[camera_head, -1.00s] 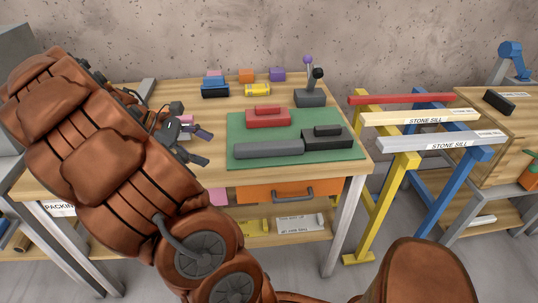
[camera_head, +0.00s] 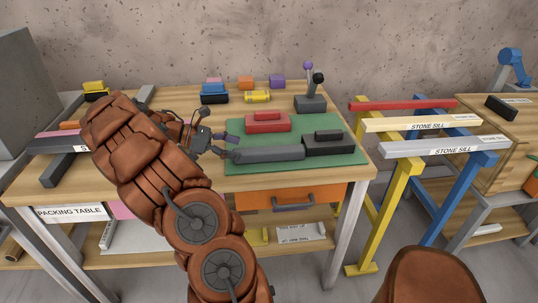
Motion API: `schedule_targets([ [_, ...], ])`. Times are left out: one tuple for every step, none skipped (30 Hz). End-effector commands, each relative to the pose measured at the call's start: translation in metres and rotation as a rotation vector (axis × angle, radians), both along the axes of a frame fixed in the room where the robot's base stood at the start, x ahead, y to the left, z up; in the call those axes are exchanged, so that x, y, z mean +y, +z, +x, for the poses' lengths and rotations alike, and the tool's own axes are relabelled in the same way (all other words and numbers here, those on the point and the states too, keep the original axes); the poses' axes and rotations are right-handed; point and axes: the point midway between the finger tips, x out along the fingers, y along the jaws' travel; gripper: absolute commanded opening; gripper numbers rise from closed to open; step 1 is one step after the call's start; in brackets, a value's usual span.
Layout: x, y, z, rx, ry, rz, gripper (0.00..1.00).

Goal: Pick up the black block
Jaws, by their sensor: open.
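A black block (camera_head: 328,146) with a smaller dark block on top lies at the right end of the green mat (camera_head: 275,164), on the wooden table. A long grey block (camera_head: 268,154) lies directly to its left. Another black block (camera_head: 500,108) lies on the wooden bench at the far right. My gripper (camera_head: 229,145) is open, with its fingers near the left end of the grey block. It is left of the mat's black block and apart from it. I cannot tell whether a fingertip touches the grey block.
A red block (camera_head: 267,123) lies behind the grey one. A joystick-like device (camera_head: 311,100) stands at the table's back right. Blue, yellow, orange and purple blocks sit along the back. A sawhorse rack with a grey stone sill (camera_head: 445,147) stands between table and bench.

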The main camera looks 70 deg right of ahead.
Motion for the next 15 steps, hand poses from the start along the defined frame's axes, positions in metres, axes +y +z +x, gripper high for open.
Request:
schedule_targets([
  [-0.001, 0.000, -0.002, 0.000, 0.000, -0.001, 0.71],
  [-0.002, -0.001, -0.004, 0.000, 0.000, -0.001, 0.71],
  [-0.003, -0.002, -0.007, -0.001, 0.001, -0.001, 0.71],
  [-0.004, -0.003, -0.010, -0.001, 0.001, -0.001, 0.71],
  [-0.006, -0.005, -0.013, -0.001, 0.000, -0.002, 0.71],
  [-0.008, -0.007, -0.017, -0.001, 0.001, -0.002, 0.71],
  [-0.009, -0.008, -0.021, 0.001, 0.000, -0.001, 0.71],
  [-0.010, -0.010, -0.026, 0.001, -0.002, -0.001, 0.71],
  [-0.012, -0.013, -0.031, 0.002, -0.004, 0.001, 0.71],
  [-0.013, -0.014, -0.034, 0.001, -0.003, 0.001, 0.71],
  [-0.015, -0.016, -0.037, 0.000, -0.002, 0.001, 0.71],
  [-0.016, -0.017, -0.040, -0.001, 0.000, 0.000, 0.71],
  [-0.017, -0.018, -0.041, -0.003, 0.000, -0.001, 0.71],
  [-0.018, -0.019, -0.042, -0.003, 0.000, -0.001, 0.71],
  [-0.018, -0.019, -0.043, -0.003, 0.001, -0.002, 0.71],
])
